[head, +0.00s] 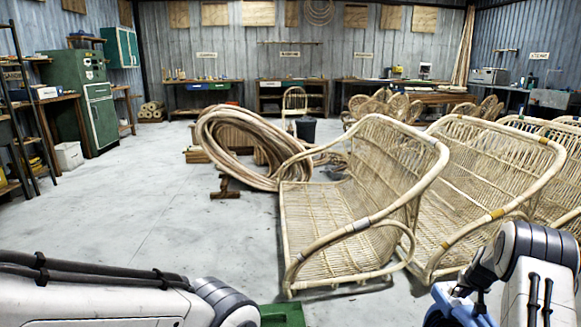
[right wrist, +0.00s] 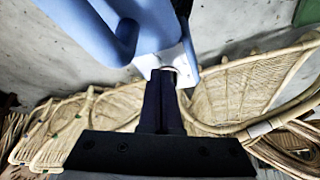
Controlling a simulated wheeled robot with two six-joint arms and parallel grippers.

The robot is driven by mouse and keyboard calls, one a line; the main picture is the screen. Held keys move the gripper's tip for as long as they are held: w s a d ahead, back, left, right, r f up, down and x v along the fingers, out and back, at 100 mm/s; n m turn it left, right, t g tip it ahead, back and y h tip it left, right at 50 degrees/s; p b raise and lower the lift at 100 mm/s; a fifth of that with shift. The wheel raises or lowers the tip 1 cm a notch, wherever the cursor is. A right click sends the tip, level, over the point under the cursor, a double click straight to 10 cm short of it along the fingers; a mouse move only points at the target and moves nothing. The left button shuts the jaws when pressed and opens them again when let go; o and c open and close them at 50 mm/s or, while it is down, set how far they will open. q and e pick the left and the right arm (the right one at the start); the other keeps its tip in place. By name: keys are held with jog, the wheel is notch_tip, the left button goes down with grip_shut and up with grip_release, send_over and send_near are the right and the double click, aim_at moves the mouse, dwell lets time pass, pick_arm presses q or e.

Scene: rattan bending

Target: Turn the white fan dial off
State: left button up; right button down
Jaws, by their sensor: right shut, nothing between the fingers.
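In the right wrist view, my right gripper (right wrist: 165,85) is shut, its two dark fingers pressed together with nothing between them. Its fingertips are right at a small white part (right wrist: 147,65), which looks like the fan dial, on a smooth blue body (right wrist: 85,25). I cannot tell whether they touch it, and the fingers hide part of it. The dial's setting cannot be read. In the head view, the blue body (head: 440,300) shows at the lower right, with my right gripper (head: 480,296) small and dark beside it. My left arm enters from the left; its gripper is out of view.
Rattan bench frames (head: 340,230) stand close behind the blue body. A large coil of rattan (head: 225,150) lies mid-floor. A green object (head: 283,315) is at the bottom edge. The concrete floor (head: 140,215) at left is clear.

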jog(key=shift+s, duration=0.15)
notch_tip(320, 180, up, 6)
jog(key=p, duration=0.4)
jog(key=shift+p, duration=0.3)
jog(key=f, duration=0.2)
jog(key=w+a+f+p, duration=0.1)
jog(key=f, duration=0.1)
jog(key=a+f, duration=0.1)
jog(key=f, duration=0.1)
jog(key=shift+w+a+p, duration=0.15)
jog(key=shift+a+p, duration=0.1)
jog(key=shift+p, duration=0.15)
dwell(0.4)
